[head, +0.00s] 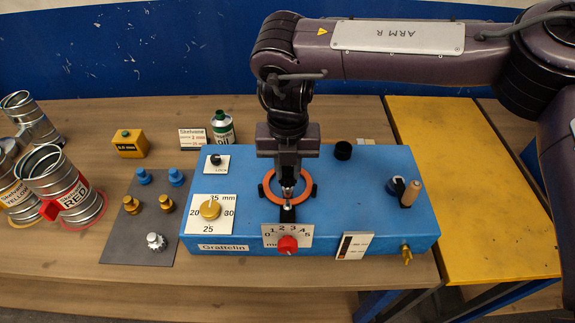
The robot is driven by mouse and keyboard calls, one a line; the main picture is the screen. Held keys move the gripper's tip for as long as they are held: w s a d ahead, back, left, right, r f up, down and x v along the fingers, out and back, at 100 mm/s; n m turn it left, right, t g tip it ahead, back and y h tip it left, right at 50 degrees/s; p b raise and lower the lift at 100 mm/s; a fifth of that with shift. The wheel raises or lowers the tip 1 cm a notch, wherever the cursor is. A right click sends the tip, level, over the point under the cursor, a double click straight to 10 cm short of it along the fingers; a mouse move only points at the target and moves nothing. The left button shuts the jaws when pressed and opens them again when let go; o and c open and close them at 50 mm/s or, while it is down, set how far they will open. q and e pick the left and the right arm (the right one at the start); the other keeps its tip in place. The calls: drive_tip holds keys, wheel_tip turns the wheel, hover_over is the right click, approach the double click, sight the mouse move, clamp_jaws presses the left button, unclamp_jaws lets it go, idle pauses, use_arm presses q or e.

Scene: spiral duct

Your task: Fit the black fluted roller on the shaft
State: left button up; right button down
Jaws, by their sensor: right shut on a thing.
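My right gripper (288,188) points down over the middle of the blue machine (330,225), in front of an orange-red ring (308,187). It is shut on a small dark thing, mostly hidden by the fingers, that looks like the black fluted roller. A small metal tip, perhaps the shaft, shows just below the fingertips, above a black block (288,214). I cannot tell whether the roller touches it. My left gripper is out of view.
A grey mat (125,246) holds blue (177,178), brass (131,204) and silver (156,242) rollers. The machine carries a brass dial (210,210), red knob (288,245), black cup (343,150) and crank (411,194). Cans (80,190) stand left. The yellow board (470,200) is clear.

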drive_tip(key=shift+f, duration=0.2)
drive_tip(key=shift+f, duration=0.25)
drive_tip(key=shift+f+b, duration=0.55)
drive_tip(key=shift+f, duration=0.2)
idle(1.8)
drive_tip(key=c, duration=0.9)
unclamp_jaws()
drive_tip(key=shift+o, duration=0.2)
drive_tip(key=shift+r, duration=0.15)
drive_tip(key=shift+r+p, duration=2.9)
drive_tip(key=shift+r, duration=1)
